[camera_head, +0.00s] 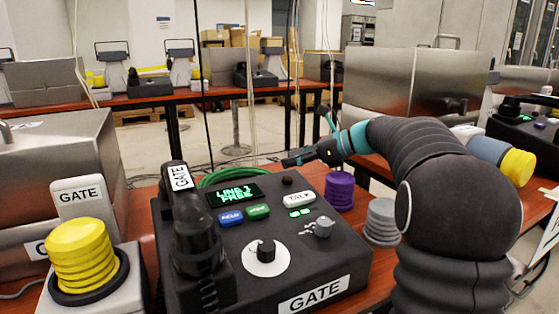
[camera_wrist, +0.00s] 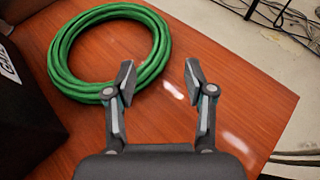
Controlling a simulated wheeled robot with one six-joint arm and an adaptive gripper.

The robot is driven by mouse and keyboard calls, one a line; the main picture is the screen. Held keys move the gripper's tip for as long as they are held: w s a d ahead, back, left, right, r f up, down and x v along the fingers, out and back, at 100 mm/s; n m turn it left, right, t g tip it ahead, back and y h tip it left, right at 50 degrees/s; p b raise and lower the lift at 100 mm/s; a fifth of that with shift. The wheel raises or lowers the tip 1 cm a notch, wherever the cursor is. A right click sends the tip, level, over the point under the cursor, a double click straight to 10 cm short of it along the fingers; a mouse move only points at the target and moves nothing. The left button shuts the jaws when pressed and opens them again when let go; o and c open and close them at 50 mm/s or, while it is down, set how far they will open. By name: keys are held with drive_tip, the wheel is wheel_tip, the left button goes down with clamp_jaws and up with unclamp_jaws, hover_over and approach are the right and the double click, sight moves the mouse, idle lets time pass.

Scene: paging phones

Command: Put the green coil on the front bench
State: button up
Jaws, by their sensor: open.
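The green coil (camera_wrist: 60,62) lies flat on a red-brown wooden bench top (camera_wrist: 230,75), left of and beyond my gripper. In the head view the coil (camera_head: 232,174) shows only partly behind the GATE phone console. My gripper (camera_wrist: 158,74) is open and empty, with its left finger in front of the coil's lower right edge; I cannot tell whether they touch. In the head view my gripper (camera_head: 297,158) is near the bench's far edge, right of the coil.
The black GATE phone console (camera_head: 350,262) fills the bench's front middle. A purple stack (camera_head: 339,192), a grey stack (camera_head: 382,222) and a yellow stack (camera_head: 80,250) stand around it. Metal cases (camera_head: 60,150) are at left. Another bench (camera_head: 140,101) with phones stands farther back, across open floor.

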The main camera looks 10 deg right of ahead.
drive_tip(key=shift+o, duration=0.4)
drive_tip(key=shift+s+d+r, duration=0.15)
drive_tip(key=shift+s+d, duration=0.05)
drive_tip(key=shift+d, duration=0.05)
drive_tip(key=shift+a+r, duration=0.15)
drive_tip(key=shift+a, duration=0.05)
drive_tip(key=s+a+r+n+g+h+p, duration=0.25)
drive_tip(key=a+n, duration=0.35)
drive_tip(key=a, duration=0.4)
drive_tip(key=s+a+r+n+g+h+p, duration=0.2)
drive_tip(key=a+n+h+p, duration=0.15)
drive_tip(key=a+n, duration=0.5)
drive_tip(key=s+a+r+n+g+h+p, duration=0.25)
drive_tip(key=a+n+p, duration=0.2)
drive_tip(key=a, duration=0.75)
drive_tip(key=w+d+r+n+h, duration=0.1)
drive_tip(key=w+d+n+h, duration=0.15)
drive_tip(key=d+n, duration=0.55)
drive_tip(key=shift+t+h, duration=0.3)
drive_tip(key=shift+h, duration=0.1)
drive_tip(key=f, duration=0.5)
drive_tip(key=s+f, duration=0.1)
drive_tip(key=f, duration=0.2)
drive_tip(key=shift+f+b, duration=0.1)
drive_tip(key=shift+b, duration=0.25)
drive_tip(key=shift+w+a+f, duration=0.15)
drive_tip(key=shift+f, duration=1.15)
drive_tip(key=shift+w+a+f, duration=0.1)
drive_tip(key=shift+w+f, duration=0.05)
drive_tip(key=shift+f, duration=1.15)
